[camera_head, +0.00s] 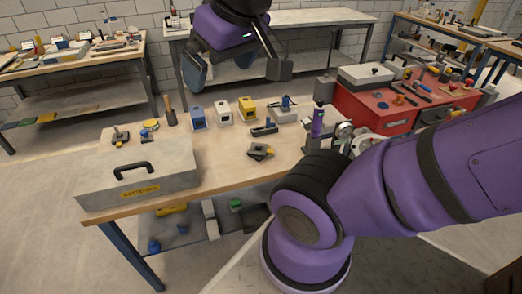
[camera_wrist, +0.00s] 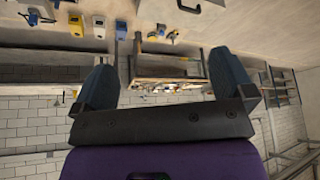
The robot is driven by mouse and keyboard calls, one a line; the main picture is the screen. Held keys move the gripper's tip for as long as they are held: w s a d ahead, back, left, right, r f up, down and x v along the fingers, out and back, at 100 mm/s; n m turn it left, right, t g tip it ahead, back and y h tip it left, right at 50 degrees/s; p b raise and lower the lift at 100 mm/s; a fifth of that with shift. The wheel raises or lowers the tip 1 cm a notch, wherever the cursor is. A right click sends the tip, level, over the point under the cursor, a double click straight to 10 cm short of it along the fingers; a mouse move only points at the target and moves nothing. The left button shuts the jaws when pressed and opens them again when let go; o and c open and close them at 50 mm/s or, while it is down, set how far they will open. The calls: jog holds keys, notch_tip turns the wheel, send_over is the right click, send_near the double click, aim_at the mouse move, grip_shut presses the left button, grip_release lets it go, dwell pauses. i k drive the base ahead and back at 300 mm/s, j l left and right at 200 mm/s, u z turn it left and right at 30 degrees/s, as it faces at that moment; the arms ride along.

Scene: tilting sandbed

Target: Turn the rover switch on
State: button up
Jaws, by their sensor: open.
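I cannot make out a rover or its switch for certain in either view. My gripper (camera_head: 237,72) is open and empty, raised above and behind the bench in the head view. In the wrist view, its two blue fingers are spread wide around empty space (camera_wrist: 165,78). Several small devices, such as a blue one (camera_wrist: 122,29), show along the top there.
A grey case with a black handle (camera_head: 140,173) takes the bench's left end. A red toolbox (camera_head: 378,106) stands at the right. A purple-and-black upright item (camera_head: 317,122) is near the bench's right side. Other benches (camera_head: 75,62) line the wall. My purple arm covers the lower right.

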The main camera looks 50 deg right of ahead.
aim_at(452, 87)
jog(key=z, duration=2.45)
jog(key=i+l, duration=0.1)
jog(key=l, duration=0.25)
jog(key=i+l, duration=0.15)
jog(key=l, duration=0.25)
jog(key=i+l, duration=0.1)
jog(key=l, duration=0.25)
jog(key=i+l+u, duration=0.1)
jog(key=l, duration=0.3)
jog(key=i+l, duration=0.15)
jog(key=l, duration=0.2)
jog(key=i+l, duration=0.1)
jog(key=l, duration=0.3)
jog(key=i+l, duration=0.1)
jog(key=i, duration=0.25)
jog(key=i+l+u, duration=0.1)
jog(key=i, duration=0.3)
jog(key=i+l, duration=0.15)
jog(key=i, duration=0.2)
jog(key=j+u, duration=0.05)
